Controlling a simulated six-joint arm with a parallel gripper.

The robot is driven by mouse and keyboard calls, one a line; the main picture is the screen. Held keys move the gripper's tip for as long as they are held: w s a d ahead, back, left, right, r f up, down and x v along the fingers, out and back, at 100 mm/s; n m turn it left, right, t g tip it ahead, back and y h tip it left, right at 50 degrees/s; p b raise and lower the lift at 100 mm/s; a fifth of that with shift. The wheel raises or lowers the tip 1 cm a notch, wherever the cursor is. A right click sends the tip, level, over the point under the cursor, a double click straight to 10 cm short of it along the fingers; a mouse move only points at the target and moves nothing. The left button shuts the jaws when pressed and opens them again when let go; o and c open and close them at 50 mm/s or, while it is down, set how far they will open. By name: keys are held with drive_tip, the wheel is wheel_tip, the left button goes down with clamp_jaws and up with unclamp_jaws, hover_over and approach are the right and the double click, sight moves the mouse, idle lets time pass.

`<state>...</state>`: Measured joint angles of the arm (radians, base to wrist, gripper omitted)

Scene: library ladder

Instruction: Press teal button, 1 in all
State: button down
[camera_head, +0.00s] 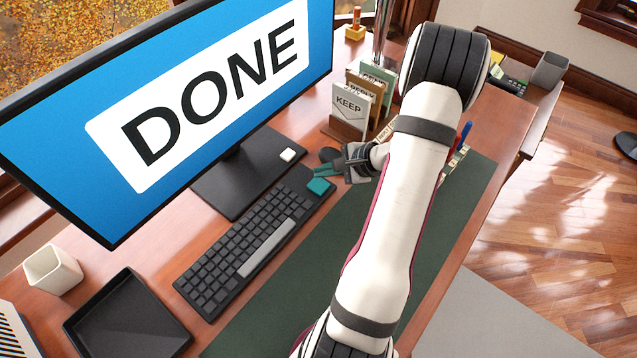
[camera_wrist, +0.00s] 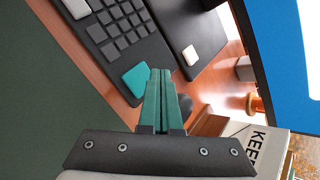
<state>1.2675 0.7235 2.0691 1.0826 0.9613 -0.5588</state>
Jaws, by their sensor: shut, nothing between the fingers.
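The teal button (camera_head: 319,186) is a large square key at the far right corner of the black keyboard (camera_head: 255,240). It also shows in the wrist view (camera_wrist: 136,80), just left of my fingertips. My gripper (camera_head: 318,170) has green fingers, closed together and empty, and they also show in the wrist view (camera_wrist: 161,74). The fingertips are close beside the button; I cannot tell whether they touch it or how high they are. The monitor (camera_head: 60,140) reads "DONE" in black on a white panel with a blue background.
A white button (camera_head: 287,155) sits on the black monitor base (camera_head: 225,185). A card holder with a "KEEP" card (camera_head: 350,105) stands behind my gripper, near a dark mouse (camera_head: 330,155). A black tray (camera_head: 125,315) and white cup (camera_head: 52,270) are at left. The green mat (camera_head: 290,310) is mostly clear.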

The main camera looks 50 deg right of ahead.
sight(324, 186)
drive_tip(key=shift+r, duration=1.7)
drive_tip(key=w+a+r+n+g+y, duration=0.2)
drive_tip(key=a+r+n, duration=0.25)
drive_tip(key=a, duration=0.55)
drive_tip(key=w+a+r+n+g+y, duration=0.2)
drive_tip(key=a+r+n, duration=0.25)
drive_tip(key=a, duration=0.55)
drive_tip(key=s+a+r+n+g+h, duration=0.1)
drive_tip(key=s+a+r+n+g, duration=0.15)
drive_tip(key=s+a, duration=0.3)
drive_tip(key=s+a+r+n+g, duration=0.1)
drive_tip(key=s+a+n+g, duration=0.1)
drive_tip(key=s+a+n, duration=0.35)
drive_tip(key=s+a+n+h, duration=0.2)
drive_tip(key=s+h, duration=0.1)
drive_tip(key=s, duration=0.3)
drive_tip(key=shift+s+r+g, duration=0.15)
drive_tip(key=shift+r+g, duration=0.05)
drive_tip(key=shift+g, duration=0.15)
